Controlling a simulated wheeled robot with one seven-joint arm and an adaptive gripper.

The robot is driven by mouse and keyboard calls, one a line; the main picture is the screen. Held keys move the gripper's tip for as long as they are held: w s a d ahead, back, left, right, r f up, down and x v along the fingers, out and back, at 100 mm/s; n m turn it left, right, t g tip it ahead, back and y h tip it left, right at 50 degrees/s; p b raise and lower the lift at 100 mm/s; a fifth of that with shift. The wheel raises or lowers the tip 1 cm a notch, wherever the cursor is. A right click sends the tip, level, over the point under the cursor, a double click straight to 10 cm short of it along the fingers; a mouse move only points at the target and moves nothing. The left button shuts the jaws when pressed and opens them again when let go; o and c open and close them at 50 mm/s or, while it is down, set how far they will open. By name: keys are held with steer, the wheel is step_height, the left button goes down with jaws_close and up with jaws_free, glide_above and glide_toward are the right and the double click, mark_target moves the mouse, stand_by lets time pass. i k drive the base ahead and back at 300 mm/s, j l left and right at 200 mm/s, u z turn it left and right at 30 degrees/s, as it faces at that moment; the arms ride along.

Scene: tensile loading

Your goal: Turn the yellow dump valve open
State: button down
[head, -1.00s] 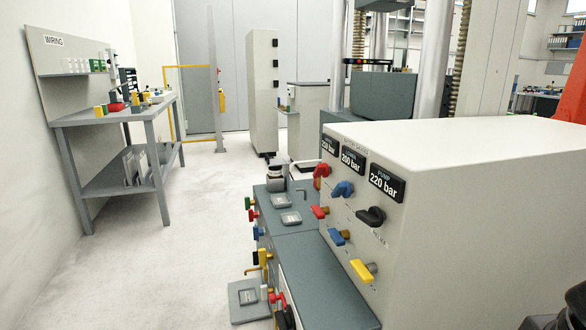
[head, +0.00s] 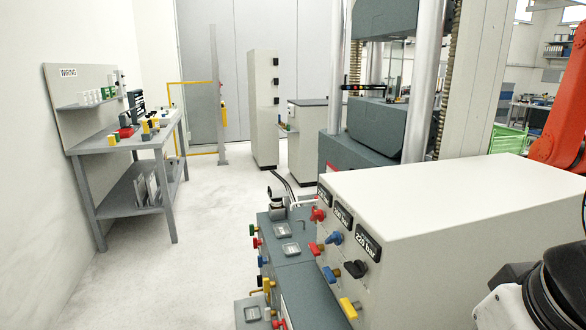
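The yellow dump valve (head: 349,308) is a yellow lever handle low on the front face of the pale hydraulic cabinet (head: 440,190), in the head view. Its handle slants down to the right. A black handle (head: 355,269), a blue lever (head: 330,274) and a red lever (head: 316,249) sit above it on the same face. My gripper is not in view. A black and white part of my arm (head: 530,300) shows at the lower right, to the right of the cabinet and apart from the valve.
A dark bench (head: 291,263) with small grey plates runs along the cabinet's front, with more coloured handles on its left side. A wiring table (head: 115,147) stands at the left wall. The pale floor (head: 175,270) between them is clear.

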mark_target(266, 284)
steer(key=k+j, duration=0.1)
steer(key=j, duration=1.45)
steer(key=i+u, duration=0.35)
steer(key=i+l+u, duration=0.15)
steer(key=i+u, duration=0.15)
steer(key=i, duration=0.25)
steer(key=i+l+u, duration=0.35)
steer(key=i+j, duration=0.05)
steer(key=j, duration=0.05)
